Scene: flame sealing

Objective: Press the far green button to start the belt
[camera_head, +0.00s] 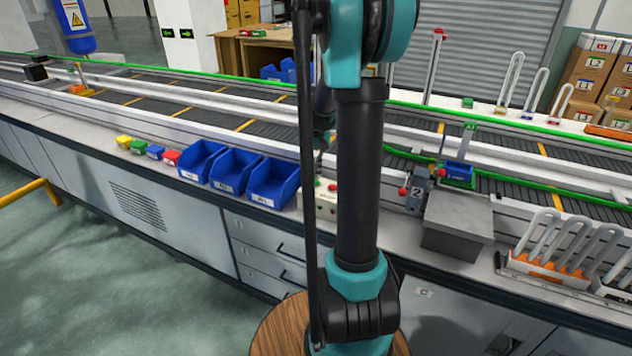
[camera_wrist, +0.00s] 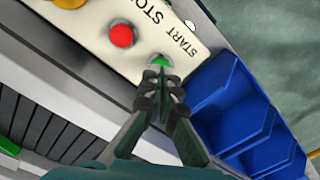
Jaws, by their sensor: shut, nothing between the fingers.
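The cream button box (camera_head: 325,207) sits on the counter, partly hidden behind my arm in the head view. In the wrist view the box (camera_wrist: 176,25) has a green button (camera_wrist: 160,61) beside the word START and a red button (camera_wrist: 122,36) beside the word STOP. My gripper (camera_wrist: 163,82) is shut and empty, its fingertips right at the green button and overlapping its near edge in the picture. I cannot tell whether they touch it. In the head view my gripper (camera_head: 319,160) points down over the box.
Blue bins (camera_head: 272,183) stand just left of the box and also show in the wrist view (camera_wrist: 235,95). The conveyor belt (camera_head: 270,122) runs behind it. A grey block (camera_head: 457,220) and a rack of white tubes (camera_head: 560,262) stand to the right.

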